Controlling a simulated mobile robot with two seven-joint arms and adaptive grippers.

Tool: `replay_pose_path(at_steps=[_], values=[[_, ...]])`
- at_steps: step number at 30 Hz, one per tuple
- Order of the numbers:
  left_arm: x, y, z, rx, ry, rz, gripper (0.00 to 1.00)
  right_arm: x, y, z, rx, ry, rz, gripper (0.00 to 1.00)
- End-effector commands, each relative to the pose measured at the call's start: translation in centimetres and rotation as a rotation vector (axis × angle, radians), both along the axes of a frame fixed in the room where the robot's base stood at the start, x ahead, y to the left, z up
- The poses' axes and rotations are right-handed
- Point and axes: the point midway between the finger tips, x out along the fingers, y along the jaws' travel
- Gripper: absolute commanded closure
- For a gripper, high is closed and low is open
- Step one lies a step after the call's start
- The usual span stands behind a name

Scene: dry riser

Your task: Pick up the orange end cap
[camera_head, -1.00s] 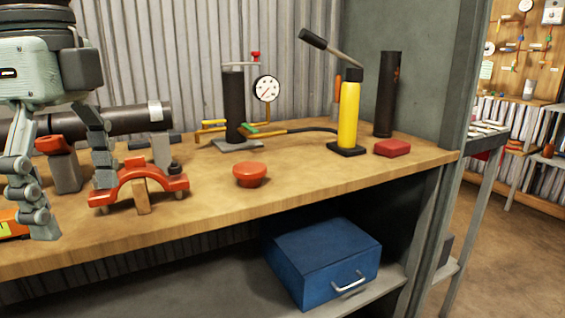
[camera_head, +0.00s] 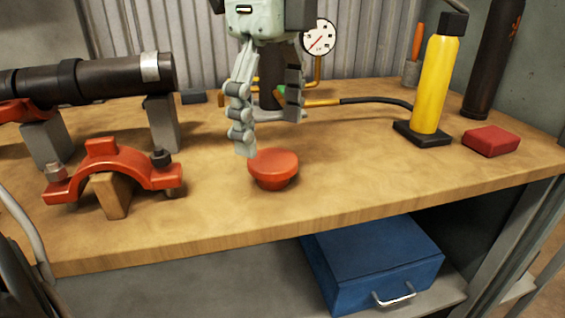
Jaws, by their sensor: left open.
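The orange end cap (camera_head: 274,171) is a round, orange-red cap with a wider flat top. It sits on the wooden bench near its front edge, in the middle of the view. My left gripper (camera_head: 268,136) hangs fingers-down just above and behind the cap. Its fingers are apart with nothing between them. One fingertip comes close to the cap's upper left edge; I cannot tell whether it touches. My right gripper is not in view.
A red clamp half (camera_head: 112,170) rests on a wooden block at the left. Behind it a black pipe (camera_head: 98,79) lies on grey supports. A yellow hand pump (camera_head: 436,85) and a red block (camera_head: 490,141) stand at the right. The bench (camera_head: 360,165) right of the cap is clear.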

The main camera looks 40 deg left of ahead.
Motion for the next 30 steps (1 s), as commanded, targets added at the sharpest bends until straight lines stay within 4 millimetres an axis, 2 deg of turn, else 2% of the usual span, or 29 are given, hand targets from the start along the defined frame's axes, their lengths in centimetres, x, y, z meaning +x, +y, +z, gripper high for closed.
replay_pose_path(at_steps=[10, 14, 20, 30], values=[[0.0, 0.1, -4.8, -0.002, 0.003, 0.0, 0.19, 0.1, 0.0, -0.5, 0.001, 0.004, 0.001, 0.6], [0.1, 0.1, -5.5, -0.002, -0.002, 0.001, 0.19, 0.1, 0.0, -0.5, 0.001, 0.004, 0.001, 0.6], [0.1, 0.1, -5.6, -0.002, -0.003, 0.002, 0.19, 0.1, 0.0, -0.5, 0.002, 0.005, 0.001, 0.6], [0.1, 0.1, -5.5, -0.001, -0.002, 0.002, 0.61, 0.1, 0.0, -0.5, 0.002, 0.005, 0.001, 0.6]])
